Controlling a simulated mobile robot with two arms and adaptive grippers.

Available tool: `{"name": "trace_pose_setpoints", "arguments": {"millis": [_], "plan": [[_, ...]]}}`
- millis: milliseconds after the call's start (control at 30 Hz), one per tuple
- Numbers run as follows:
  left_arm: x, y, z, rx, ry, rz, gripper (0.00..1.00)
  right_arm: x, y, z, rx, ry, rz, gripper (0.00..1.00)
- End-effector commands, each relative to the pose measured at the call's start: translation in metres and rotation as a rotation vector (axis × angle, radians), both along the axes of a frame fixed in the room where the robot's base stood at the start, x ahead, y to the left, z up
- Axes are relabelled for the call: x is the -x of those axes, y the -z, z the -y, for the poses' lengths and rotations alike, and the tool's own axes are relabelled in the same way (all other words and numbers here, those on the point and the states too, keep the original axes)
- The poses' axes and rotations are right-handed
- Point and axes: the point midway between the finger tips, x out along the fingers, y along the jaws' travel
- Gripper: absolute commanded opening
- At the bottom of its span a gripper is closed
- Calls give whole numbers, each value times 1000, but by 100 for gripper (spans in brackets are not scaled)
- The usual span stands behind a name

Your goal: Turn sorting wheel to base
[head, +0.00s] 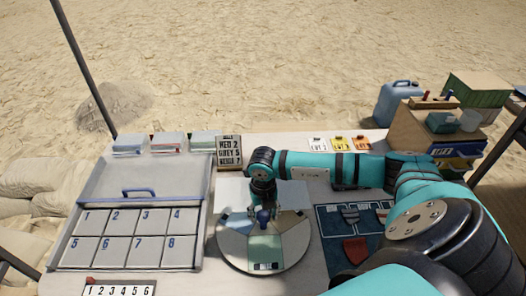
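The sorting wheel (232,243) is a round disc with coloured sectors on the table, in the middle front of the head view. Blue-grey, green and tan sectors show, with a small label at its front edge. A dark blue knob (263,218) stands up near its middle. My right gripper (264,207) points down over the wheel, right at the knob. The fingers are small and partly hidden, so I cannot tell whether they are closed on the knob. My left gripper is not in view.
A numbered tray (65,256) with a lid and blue handle lies left of the wheel. A dark blue mat (330,245) with sherd-like pieces lies to the right. Several boxes (168,142) and a sign (229,152) stand behind. A wooden organiser (408,130) stands at the right.

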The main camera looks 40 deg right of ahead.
Motion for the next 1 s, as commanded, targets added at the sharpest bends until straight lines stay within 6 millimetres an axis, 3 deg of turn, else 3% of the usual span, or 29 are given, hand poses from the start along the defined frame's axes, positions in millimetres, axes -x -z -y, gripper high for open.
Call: {"name": "trace_pose_setpoints", "arguments": {"millis": [100,467,1000], "plan": [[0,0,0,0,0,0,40,1,1,0,0,0,-2,62],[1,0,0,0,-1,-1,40,0,-8,0,0,0,-1,62],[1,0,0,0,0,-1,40,0,-108,0,1,0,0,62]]}}
